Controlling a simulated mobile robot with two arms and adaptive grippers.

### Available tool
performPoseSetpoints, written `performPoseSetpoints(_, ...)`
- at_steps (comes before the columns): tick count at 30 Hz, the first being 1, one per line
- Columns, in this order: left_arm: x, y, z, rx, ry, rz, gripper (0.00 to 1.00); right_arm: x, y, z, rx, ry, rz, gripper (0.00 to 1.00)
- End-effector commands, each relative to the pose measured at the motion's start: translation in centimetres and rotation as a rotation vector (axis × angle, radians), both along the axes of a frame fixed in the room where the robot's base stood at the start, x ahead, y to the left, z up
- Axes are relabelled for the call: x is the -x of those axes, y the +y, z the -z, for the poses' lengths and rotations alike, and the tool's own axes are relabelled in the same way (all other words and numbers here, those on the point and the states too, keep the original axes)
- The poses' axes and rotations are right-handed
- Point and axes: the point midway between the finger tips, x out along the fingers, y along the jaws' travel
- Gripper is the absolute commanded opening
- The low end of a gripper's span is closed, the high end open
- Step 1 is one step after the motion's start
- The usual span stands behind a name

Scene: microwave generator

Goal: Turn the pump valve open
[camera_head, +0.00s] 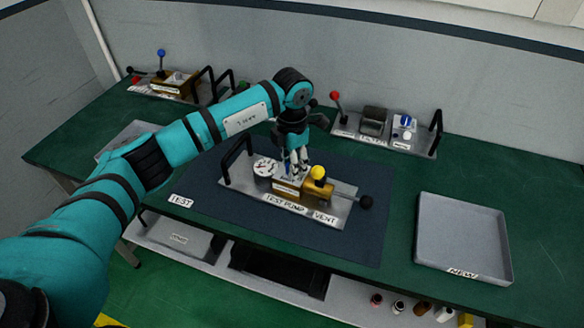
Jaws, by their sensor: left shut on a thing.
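The test pump (290,199) stands on a dark blue mat on the green bench, in the middle of the head view. It has a metal base plate, a brass block, a round gauge (265,167), a black carry handle and labels reading "TEST PUMP" and "VENT". My left gripper (297,165) points down at the block, between gauge and yellow knob. It is shut on a part there, which its fingers mostly hide. My right gripper is out of view.
A grey tray (464,197) labelled "NEW" lies at the right. Two more panels with levers and handles stand at the back, one behind the pump (416,144) and one at the left (168,95). A shelf below the bench holds small bottles.

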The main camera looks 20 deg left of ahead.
Motion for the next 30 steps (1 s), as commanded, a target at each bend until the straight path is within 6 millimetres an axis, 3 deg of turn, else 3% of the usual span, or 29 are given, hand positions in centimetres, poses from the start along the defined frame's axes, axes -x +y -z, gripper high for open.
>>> performPoseSetpoints(15, -0.1, 0.0, 0.1, 0.000, -0.002, -0.442, 0.00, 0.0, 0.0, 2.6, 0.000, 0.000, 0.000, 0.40)
performPoseSetpoints(30, -0.1, 0.0, -0.1, 0.000, -0.002, -0.616, 0.00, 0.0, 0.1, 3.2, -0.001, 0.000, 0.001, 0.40)
